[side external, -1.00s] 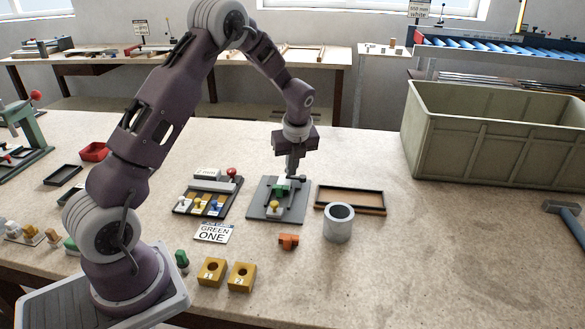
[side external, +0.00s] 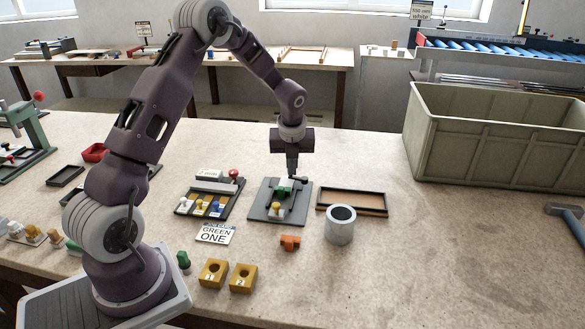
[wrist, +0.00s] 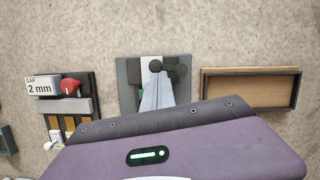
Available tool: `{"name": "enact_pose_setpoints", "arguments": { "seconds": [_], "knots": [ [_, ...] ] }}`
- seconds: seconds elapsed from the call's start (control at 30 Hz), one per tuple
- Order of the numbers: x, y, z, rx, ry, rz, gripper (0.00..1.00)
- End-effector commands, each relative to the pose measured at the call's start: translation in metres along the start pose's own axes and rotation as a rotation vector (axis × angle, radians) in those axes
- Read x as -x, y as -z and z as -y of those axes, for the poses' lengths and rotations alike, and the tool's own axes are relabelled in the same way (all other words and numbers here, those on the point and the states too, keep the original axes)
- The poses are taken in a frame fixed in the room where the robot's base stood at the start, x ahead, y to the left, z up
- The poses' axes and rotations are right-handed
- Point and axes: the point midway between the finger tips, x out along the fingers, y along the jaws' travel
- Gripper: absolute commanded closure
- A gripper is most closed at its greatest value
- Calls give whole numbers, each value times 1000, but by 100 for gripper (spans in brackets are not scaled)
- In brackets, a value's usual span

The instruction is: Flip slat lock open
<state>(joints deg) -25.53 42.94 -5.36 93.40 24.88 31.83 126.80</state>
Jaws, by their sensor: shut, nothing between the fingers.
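My gripper (side external: 291,175) is shut and empty, pointing down at the back of the plate. In the wrist view my fingertips (wrist: 157,78) are right by the lever's left round end. I cannot tell whether they touch it. The fingers and gripper body hide much of the plate there.
A dark tray with coloured pieces and a red knob (side external: 234,174) is left of the plate. A shallow wooden-floored tray (side external: 352,200) and a grey cup (side external: 340,225) are to the right. An orange piece (side external: 290,242) lies in front.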

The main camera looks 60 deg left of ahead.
Motion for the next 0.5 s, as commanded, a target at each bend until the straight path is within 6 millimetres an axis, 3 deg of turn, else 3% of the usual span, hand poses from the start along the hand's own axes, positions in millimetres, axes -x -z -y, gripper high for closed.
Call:
{"name": "enact_pose_setpoints", "arguments": {
  "seconds": [0.27, 0.5],
  "knots": [
    [-4, -10, -4, -244, 75, -3, 100],
    [-7, -19, -3, -243, 72, -2, 100]
  ]
}}
